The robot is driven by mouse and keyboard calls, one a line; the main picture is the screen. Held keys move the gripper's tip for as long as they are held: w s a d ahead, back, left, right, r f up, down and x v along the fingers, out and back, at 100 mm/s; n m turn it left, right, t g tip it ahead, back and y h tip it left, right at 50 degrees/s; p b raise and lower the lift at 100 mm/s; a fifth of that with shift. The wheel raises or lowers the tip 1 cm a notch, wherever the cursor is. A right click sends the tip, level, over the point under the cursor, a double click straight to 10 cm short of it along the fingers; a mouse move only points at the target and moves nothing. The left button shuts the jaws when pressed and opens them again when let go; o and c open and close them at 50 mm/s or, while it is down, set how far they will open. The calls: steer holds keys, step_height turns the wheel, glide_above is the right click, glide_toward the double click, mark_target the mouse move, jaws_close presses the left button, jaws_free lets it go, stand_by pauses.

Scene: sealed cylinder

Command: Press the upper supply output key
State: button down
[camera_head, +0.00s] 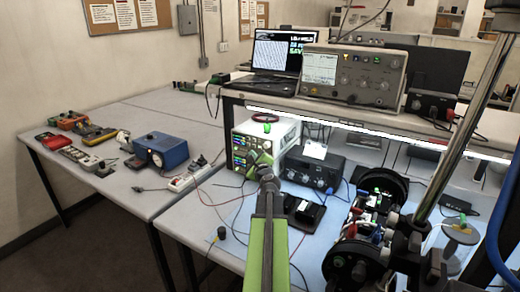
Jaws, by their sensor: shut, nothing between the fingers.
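A white bench power supply (276,142) stands under the shelf, with small lit readouts on its front panel. The upper output key is too small to make out, and my gripper hides part of the panel. My gripper (257,158) is shut and empty, just in front of the panel's right part. I cannot tell whether its tips touch the panel. My green arm reaches up to it from the bottom middle.
A dark box instrument (313,170) stands right of the supply. A black multimeter-like device (304,212) lies in front of it. An opened cylinder assembly (360,225) with black end discs fills the right. Thin cables cross the bench. A shelf with an oscilloscope (355,75) hangs above.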

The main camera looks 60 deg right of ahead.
steer(key=shift+d, duration=1.3)
steer(key=shift+d, duration=0.1)
stand_by(0.8)
steer(key=shift+d, duration=0.3)
steer(key=shift+d, duration=0.4)
stand_by(0.5)
steer(key=shift+a, duration=0.85)
steer(key=a, duration=0.5)
stand_by(0.3)
